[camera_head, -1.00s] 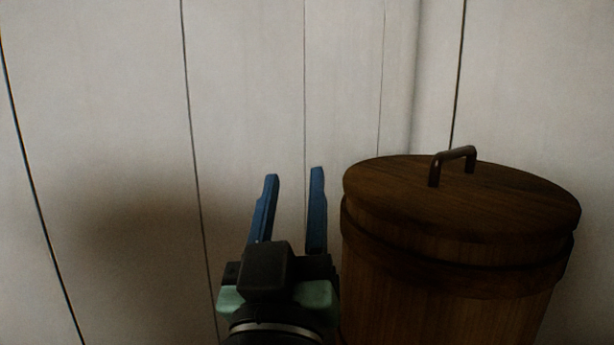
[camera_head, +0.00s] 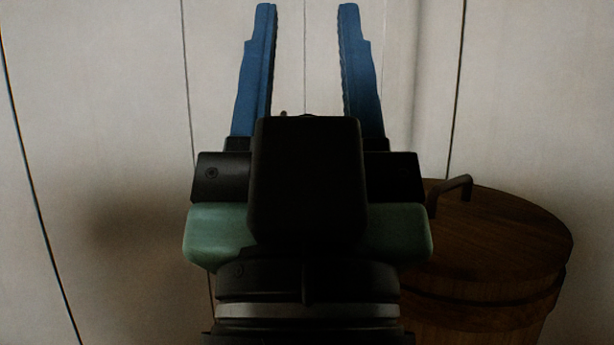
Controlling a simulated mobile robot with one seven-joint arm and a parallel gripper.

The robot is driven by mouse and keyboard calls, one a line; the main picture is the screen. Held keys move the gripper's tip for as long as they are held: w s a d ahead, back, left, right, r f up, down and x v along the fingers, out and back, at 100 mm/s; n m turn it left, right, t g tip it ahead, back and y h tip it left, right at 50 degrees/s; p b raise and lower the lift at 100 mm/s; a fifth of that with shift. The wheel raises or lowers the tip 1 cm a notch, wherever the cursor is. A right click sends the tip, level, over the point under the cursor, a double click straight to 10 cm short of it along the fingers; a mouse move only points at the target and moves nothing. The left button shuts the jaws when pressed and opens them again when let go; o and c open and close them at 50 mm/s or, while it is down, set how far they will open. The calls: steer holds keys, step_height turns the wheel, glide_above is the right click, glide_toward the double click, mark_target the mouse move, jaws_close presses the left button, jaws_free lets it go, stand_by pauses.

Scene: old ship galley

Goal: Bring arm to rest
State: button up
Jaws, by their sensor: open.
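My gripper (camera_head: 307,25) is in the middle of the head view, close to the camera. Its two blue fingers point up in the picture and stand wide apart. Nothing is between them but the pale wall behind. The black and green gripper body and the wrist fill the lower middle.
A round wooden barrel (camera_head: 500,290) with a lid (camera_head: 510,240) and a dark handle (camera_head: 461,187) stands at the lower right, its left part hidden behind my gripper. A pale panelled wall (camera_head: 100,110) fills the background. The left side of the view shows no objects.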

step_height(320, 180, up, 51)
steer(key=p, duration=4.8)
steer(key=shift+p, duration=0.35)
steer(key=shift+f, duration=0.1)
